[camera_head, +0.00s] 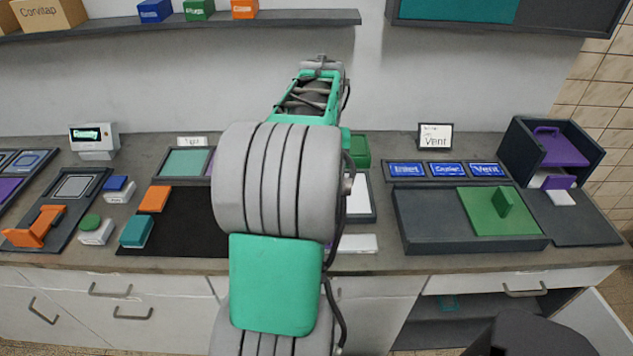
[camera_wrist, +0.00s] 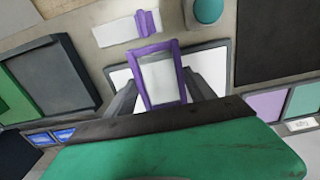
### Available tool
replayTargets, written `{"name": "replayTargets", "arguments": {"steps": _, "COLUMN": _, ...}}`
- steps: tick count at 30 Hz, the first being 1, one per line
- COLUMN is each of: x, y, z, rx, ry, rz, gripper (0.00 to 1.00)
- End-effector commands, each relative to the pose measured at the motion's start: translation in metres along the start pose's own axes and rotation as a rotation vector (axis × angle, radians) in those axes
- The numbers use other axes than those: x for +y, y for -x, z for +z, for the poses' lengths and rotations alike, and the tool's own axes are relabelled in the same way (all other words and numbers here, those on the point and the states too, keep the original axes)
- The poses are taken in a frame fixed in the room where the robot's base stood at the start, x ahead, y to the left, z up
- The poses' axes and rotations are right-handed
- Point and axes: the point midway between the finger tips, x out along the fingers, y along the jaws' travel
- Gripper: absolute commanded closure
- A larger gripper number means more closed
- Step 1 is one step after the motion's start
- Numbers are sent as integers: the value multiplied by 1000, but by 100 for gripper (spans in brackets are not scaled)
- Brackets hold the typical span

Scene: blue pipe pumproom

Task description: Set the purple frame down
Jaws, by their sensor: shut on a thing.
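The purple frame (camera_wrist: 181,76) shows in the wrist view, an upright-looking rectangle with a pale area inside its rim. My gripper (camera_wrist: 160,92) is shut on it, with a grey finger on each side. The frame overlaps a white, dark-edged tray (camera_wrist: 212,66) in this view; I cannot tell whether it touches it. In the head view my arm hides the frame and the gripper tips, and only part of the white tray (camera_head: 358,197) shows right of the arm.
A white block with a purple piece (camera_wrist: 147,24) lies close to the frame. In the head view, a dark tray with a green panel (camera_head: 480,212) is to the right. A black mat (camera_head: 190,222) with teal and orange blocks is to the left. A shelf (camera_head: 200,24) runs behind.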

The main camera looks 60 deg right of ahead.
Motion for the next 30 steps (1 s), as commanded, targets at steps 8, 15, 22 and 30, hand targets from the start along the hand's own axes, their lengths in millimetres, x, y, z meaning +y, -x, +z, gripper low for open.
{"name": "replayTargets", "arguments": {"steps": 8, "x": -8, "y": -29, "z": -46, "rx": -2, "ry": 4, "rz": 0, "gripper": 79}}
{"name": "replayTargets", "arguments": {"steps": 15, "x": -12, "y": -61, "z": -72, "rx": -1, "ry": 6, "rz": 0, "gripper": 79}}
{"name": "replayTargets", "arguments": {"steps": 22, "x": -14, "y": -84, "z": -82, "rx": -3, "ry": 6, "rz": 0, "gripper": 79}}
{"name": "replayTargets", "arguments": {"steps": 30, "x": -14, "y": -104, "z": -82, "rx": 2, "ry": 6, "rz": 0, "gripper": 79}}
